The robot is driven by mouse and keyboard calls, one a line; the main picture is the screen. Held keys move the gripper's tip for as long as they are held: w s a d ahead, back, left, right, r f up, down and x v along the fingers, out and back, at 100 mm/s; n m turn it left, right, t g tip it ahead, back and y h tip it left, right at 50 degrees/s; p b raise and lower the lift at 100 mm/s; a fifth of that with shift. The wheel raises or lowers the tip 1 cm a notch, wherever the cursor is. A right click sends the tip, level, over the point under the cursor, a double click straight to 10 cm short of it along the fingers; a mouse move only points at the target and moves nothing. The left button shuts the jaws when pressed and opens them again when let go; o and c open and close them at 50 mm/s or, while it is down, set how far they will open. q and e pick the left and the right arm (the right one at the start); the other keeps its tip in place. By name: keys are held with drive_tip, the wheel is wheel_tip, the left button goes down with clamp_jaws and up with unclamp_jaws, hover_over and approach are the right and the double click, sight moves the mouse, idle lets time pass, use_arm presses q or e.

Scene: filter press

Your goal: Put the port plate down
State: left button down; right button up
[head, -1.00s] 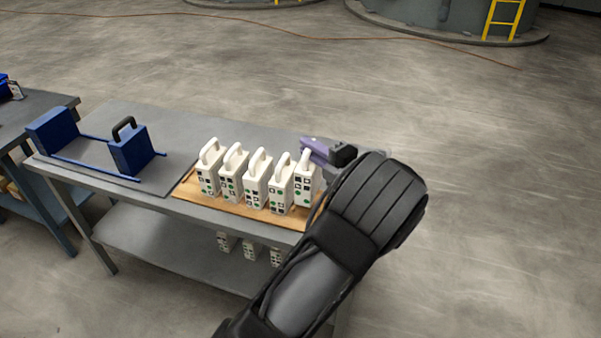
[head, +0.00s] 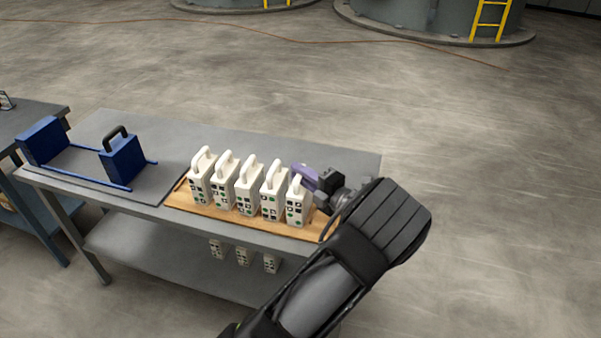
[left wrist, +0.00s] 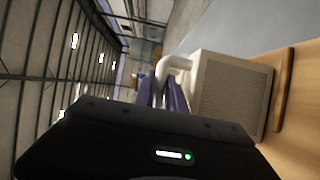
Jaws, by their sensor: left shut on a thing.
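The port plate (head: 297,208) is a white block with a looped handle and small black and green marks on its front. It stands upright at the right end of a row of similar white plates (head: 248,193) on a wooden board (head: 212,209). My left gripper (head: 306,177) is shut on its handle from the right. In the left wrist view, the purple fingers (left wrist: 165,95) clasp the white handle, and the plate's ridged side (left wrist: 232,95) is close to the wood. I cannot tell for certain whether its underside touches the board. My right gripper is not in view.
The grey table (head: 240,145) has free room behind the row. A blue press frame (head: 122,158) with rods stands on its left part. More white plates (head: 243,253) are on the lower shelf. Another table (head: 30,115) stands at the far left.

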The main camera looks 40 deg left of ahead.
use_arm(q)
drive_tip(key=shift+f, duration=0.15)
drive_tip(key=c, duration=1.4)
unclamp_jaws()
drive_tip(key=shift+r, duration=0.2)
drive_tip(key=d+b, duration=0.1)
drive_tip(key=d, duration=0.3)
drive_tip(key=s+d+b, duration=0.1)
drive_tip(key=d, duration=0.7)
drive_tip(key=shift+s+b, duration=0.4)
